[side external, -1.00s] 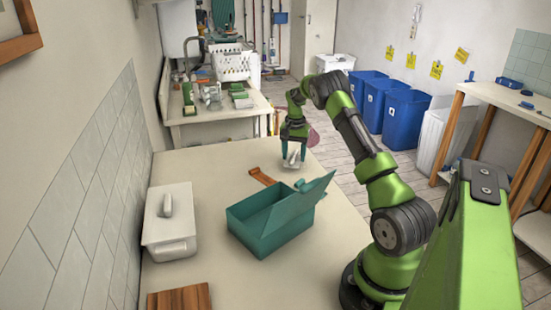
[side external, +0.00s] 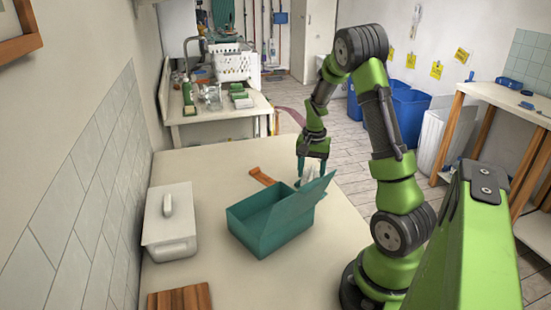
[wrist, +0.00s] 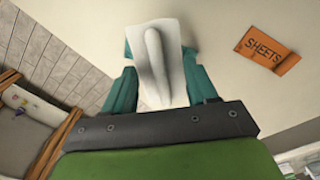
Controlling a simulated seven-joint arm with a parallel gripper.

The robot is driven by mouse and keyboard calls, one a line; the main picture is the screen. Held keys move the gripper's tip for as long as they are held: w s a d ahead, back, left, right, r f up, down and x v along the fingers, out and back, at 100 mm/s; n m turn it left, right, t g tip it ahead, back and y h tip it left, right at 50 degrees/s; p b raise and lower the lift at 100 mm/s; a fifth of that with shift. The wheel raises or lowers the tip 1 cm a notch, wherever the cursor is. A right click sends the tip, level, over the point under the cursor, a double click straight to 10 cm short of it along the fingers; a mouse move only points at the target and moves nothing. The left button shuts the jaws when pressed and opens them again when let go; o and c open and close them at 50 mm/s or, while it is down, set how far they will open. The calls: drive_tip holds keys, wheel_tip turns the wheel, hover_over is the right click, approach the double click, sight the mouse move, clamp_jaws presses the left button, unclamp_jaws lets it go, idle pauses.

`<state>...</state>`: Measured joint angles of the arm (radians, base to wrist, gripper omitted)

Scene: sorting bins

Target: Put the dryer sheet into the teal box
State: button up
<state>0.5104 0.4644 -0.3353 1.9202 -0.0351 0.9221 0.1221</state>
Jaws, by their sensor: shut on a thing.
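The teal box (side external: 288,232) stands on the table with its lid (side external: 312,196) swung open and tilted up on the right side. The dryer sheet (side external: 309,170) is a white piece held between my gripper's fingers. My gripper (side external: 312,163) is just behind the lid in the side view, so the sheet's lower end is partly hidden there. In the wrist view the sheet (wrist: 157,62) shows as a white panel with a raised ridge, between the teal fingers of my gripper (wrist: 160,82). My gripper is shut on it.
An orange-brown plate (side external: 262,177) marked "SHEETS" (wrist: 267,53) lies on the table behind the box. A white lidded container (side external: 170,232) stands to the left, and a wooden board (side external: 180,298) lies at the front left. The table between container and box is clear.

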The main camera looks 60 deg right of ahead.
drive_tip(key=shift+s+a, duration=0.15)
drive_tip(key=shift+w+a+r, duration=0.1)
drive_tip(key=shift+w+a, duration=0.05)
drive_tip(key=shift+w, duration=0.1)
drive_tip(key=w+a+r+n, duration=0.3)
drive_tip(key=a+r+n, duration=0.3)
drive_tip(key=a+r, duration=1.2)
drive_tip(key=f, duration=0.6)
drive_tip(key=a+f, duration=0.1)
drive_tip(key=f, duration=1.2)
drive_tip(key=shift+s+a, duration=0.2)
